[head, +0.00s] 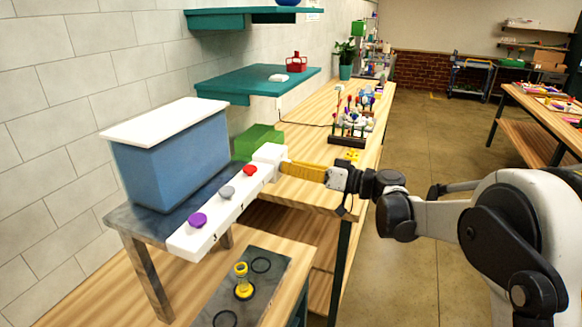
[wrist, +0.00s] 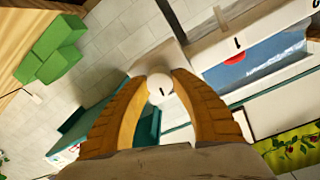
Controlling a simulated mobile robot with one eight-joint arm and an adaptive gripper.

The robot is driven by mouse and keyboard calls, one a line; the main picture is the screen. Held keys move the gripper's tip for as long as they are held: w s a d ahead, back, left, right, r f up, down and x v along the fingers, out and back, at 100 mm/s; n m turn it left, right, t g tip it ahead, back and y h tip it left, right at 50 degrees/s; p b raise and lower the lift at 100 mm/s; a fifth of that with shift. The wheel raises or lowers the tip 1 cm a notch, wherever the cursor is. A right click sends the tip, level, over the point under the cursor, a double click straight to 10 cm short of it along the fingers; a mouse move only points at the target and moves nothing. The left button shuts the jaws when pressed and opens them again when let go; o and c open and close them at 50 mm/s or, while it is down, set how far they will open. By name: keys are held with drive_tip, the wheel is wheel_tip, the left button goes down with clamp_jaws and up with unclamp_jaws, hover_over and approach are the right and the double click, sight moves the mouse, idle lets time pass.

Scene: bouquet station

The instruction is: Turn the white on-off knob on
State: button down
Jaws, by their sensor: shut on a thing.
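The white knob (wrist: 158,82) is round with a short dark mark on its face. In the wrist view it sits between the two yellow fingers of my gripper (wrist: 160,92), which is shut on it. In the head view my gripper (head: 286,166) reaches from the right to the white end block of the long white control panel (head: 208,238). The knob cannot be made out there.
The panel carries a purple knob (head: 197,220), a grey knob (head: 226,192) and a red knob (head: 250,171). A blue tank with a white lid (head: 165,121) stands behind it. Green blocks (head: 258,140) lie beyond. A yellow-and-clear vessel (head: 242,280) stands below.

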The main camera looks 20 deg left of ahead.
drive_tip(key=shift+w+r+m+g, duration=0.1)
drive_tip(key=shift+m+g, duration=0.15)
drive_tip(key=shift+m, duration=3.35)
drive_tip(key=shift+w+m+g, duration=0.1)
drive_tip(key=shift+m+g, duration=0.15)
drive_tip(key=shift+m, duration=3.35)
drive_tip(key=c, duration=1)
unclamp_jaws()
drive_tip(key=shift+s, duration=0.1)
